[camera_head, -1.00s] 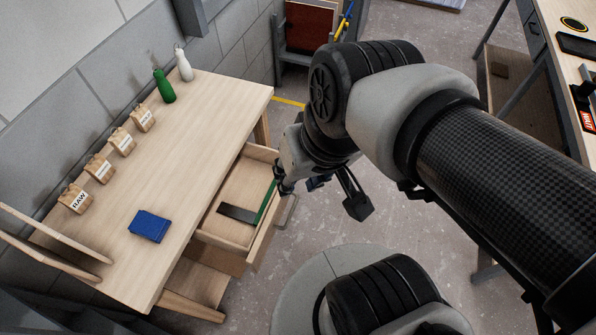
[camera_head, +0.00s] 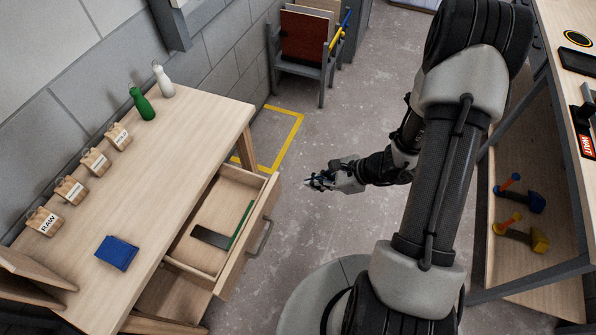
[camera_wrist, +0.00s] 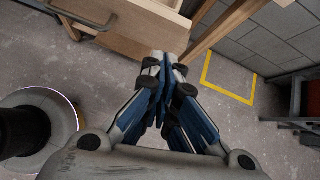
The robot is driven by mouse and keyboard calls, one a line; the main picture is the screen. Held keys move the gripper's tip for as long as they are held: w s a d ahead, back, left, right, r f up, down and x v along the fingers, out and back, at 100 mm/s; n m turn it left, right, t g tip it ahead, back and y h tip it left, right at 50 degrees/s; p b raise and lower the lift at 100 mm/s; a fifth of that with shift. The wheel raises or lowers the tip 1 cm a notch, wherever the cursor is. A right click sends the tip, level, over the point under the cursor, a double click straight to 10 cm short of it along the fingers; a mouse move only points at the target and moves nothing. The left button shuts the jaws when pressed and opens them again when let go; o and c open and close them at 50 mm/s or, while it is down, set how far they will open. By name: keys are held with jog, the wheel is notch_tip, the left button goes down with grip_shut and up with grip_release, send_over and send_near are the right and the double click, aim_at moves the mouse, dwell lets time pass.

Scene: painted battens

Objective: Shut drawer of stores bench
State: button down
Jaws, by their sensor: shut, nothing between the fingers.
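The stores bench (camera_head: 190,130) is a pale wooden bench against the block wall at the left. Its drawer (camera_head: 208,262) stands open, pulled out toward the aisle, with a grey handle (camera_head: 262,238) on its front. A dark flat piece and a green strip lie in it. My gripper (camera_head: 312,183) is to the right of the drawer front, apart from it. In the wrist view the fingers (camera_wrist: 165,60) are closed together and empty; the drawer front (camera_wrist: 150,25) and its handle (camera_wrist: 85,15) show beyond them at the top.
A yellow floor outline (camera_head: 283,150) lies behind. Another bench (camera_head: 545,285) stands at the right. The floor between is clear.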

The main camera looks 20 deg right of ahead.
notch_tip(320, 180, down, 4)
jog(key=d+m, duration=0.2)
jog(key=b, duration=0.3)
send_near(279, 190)
notch_tip(279, 190, down, 3)
jog(key=s, duration=0.1)
jog(key=shift+w+a+f+h, duration=0.15)
jog(key=shift+w+a, duration=0.45)
jog(key=shift+a, duration=0.15)
jog(key=shift+w+a+f+h, duration=0.1)
jog(key=shift+w+a+h, duration=0.05)
jog(key=shift+w+a, duration=0.55)
jog(key=shift+w, duration=0.1)
